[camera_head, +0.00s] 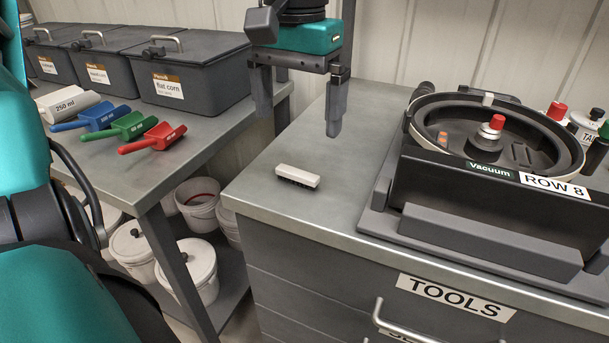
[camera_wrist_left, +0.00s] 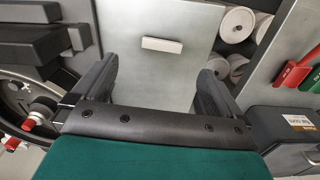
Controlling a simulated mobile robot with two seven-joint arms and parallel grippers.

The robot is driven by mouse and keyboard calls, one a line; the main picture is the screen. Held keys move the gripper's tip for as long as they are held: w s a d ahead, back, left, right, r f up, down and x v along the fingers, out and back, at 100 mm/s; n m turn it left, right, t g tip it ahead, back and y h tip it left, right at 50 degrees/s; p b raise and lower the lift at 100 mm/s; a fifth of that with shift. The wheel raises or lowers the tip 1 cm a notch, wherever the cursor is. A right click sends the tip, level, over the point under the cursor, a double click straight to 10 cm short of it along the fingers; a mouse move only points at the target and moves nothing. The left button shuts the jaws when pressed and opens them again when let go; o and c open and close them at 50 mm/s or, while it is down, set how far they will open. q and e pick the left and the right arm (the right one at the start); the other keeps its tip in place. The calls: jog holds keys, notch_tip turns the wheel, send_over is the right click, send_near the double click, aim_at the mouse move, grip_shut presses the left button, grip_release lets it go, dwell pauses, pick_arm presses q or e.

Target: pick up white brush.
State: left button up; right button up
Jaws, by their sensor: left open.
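The white brush (camera_head: 298,176) lies on the grey top of the tool cabinet, left of the round seed meter, with its dark bristles facing down. In the left wrist view the white brush (camera_wrist_left: 162,45) shows from above, beyond the fingertips and between them. My left gripper (camera_head: 300,112) hangs above and behind the brush, apart from it. Its two fingers are spread wide with nothing between them, and they also show in the left wrist view (camera_wrist_left: 158,75). My right gripper does not show in either view.
The seed meter (camera_head: 490,140) in its dark stand, marked ROW 8, fills the cabinet's right side. Red, green and blue scoops (camera_head: 153,139) lie on the left bench before dark lidded bins (camera_head: 190,75). White buckets (camera_head: 187,268) stand below. The cabinet top around the brush is clear.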

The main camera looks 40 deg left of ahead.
pick_arm(q)
send_over(296, 173)
jog(key=f, duration=0.4)
jog(key=shift+s+d+f+b, duration=0.15)
jog(key=shift+d+b, duration=0.1)
jog(key=shift+b, duration=0.15)
jog(key=f, duration=0.2)
jog(key=f+b, duration=0.1)
jog(key=f, duration=0.2)
jog(key=shift+a+f, duration=0.25)
jog(key=shift+f, duration=0.05)
jog(key=shift+r, duration=0.1)
jog(key=c, duration=1.1)
